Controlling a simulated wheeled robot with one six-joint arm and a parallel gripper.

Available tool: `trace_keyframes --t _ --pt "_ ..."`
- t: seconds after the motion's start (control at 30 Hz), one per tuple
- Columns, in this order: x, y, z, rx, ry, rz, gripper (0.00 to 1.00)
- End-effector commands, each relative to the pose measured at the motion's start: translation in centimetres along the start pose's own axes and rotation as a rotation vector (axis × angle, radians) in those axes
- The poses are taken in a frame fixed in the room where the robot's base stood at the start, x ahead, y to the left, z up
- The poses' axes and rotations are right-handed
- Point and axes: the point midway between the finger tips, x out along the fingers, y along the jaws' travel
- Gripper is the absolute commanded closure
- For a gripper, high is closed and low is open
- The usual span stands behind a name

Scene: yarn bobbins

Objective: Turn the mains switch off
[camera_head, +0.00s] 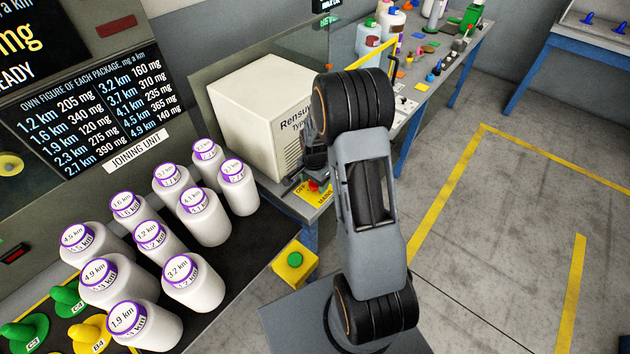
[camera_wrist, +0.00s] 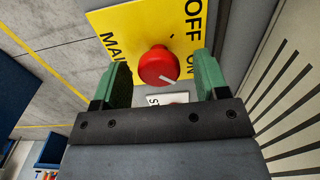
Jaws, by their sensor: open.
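The mains switch is a round red knob (camera_wrist: 157,66) with a white pointer line, on a yellow plate (camera_wrist: 125,22) lettered OFF, ON and MAINS. The white line points right, toward the ON lettering. My gripper (camera_wrist: 162,70) is open in the wrist view, its green fingers on either side of the knob with gaps showing. In the head view the red knob (camera_head: 313,185) and the yellow plate (camera_head: 327,189) sit on the bench corner below the white cabinet. There my gripper (camera_head: 315,152) is mostly hidden by my arm.
The white cabinet (camera_head: 250,105) stands close beside the switch; its slotted side (camera_wrist: 295,85) shows at right in the wrist view. A yellow box with a green button (camera_head: 295,262) is below. Several white bobbins (camera_head: 205,218) stand at left. The floor at right is clear.

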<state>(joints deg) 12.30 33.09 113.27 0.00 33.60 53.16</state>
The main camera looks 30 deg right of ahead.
Motion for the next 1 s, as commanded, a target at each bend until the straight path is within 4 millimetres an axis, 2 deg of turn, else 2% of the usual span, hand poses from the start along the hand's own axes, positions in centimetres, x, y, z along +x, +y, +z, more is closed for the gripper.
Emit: trace_keyframes --t 0.2,0.7,1.0 --pt "0.0 0.0 0.01 0.0 0.0 0.0 0.34" --pt "-0.03 -0.04 0.0 0.0 0.0 -0.001 0.82" --pt "0.06 -0.04 -0.09 -0.05 0.002 -0.002 0.82"
